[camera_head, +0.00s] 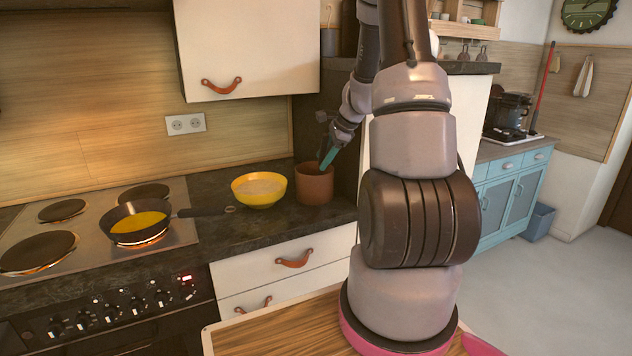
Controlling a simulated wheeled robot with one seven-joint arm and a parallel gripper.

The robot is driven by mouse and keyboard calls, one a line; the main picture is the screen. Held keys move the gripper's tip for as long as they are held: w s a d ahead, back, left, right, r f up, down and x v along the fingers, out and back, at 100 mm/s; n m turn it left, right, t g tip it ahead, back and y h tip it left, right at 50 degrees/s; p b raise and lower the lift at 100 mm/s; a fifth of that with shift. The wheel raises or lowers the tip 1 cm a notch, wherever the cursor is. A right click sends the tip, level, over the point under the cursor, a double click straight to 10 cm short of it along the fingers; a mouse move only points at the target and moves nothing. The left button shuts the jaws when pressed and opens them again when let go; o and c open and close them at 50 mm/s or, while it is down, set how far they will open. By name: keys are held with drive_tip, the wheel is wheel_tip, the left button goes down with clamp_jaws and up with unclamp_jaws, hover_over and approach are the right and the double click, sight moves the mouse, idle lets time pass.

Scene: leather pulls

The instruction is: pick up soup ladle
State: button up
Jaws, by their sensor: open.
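My gripper (340,135) is open and hangs just above the brown pot (314,187) on the dark counter, near the pot's right rim. A slim teal piece (328,158) slants between my gripper and the pot's mouth. I cannot tell whether it is a utensil handle or part of my gripper. No soup ladle can be made out clearly. The inside of the pot is hidden by its wall.
A yellow bowl (259,190) stands left of the pot. A frying pan (140,224) with yellow contents sits on the stove (88,236), its handle pointing at the bowl. A white wall cupboard (247,45) hangs above. Tall cabinetry stands close behind the pot.

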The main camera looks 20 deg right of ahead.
drive_tip(key=shift+w+f, duration=0.15)
drive_tip(key=shift+f, duration=0.1)
clamp_jaws()
drive_tip(key=shift+r, duration=0.15)
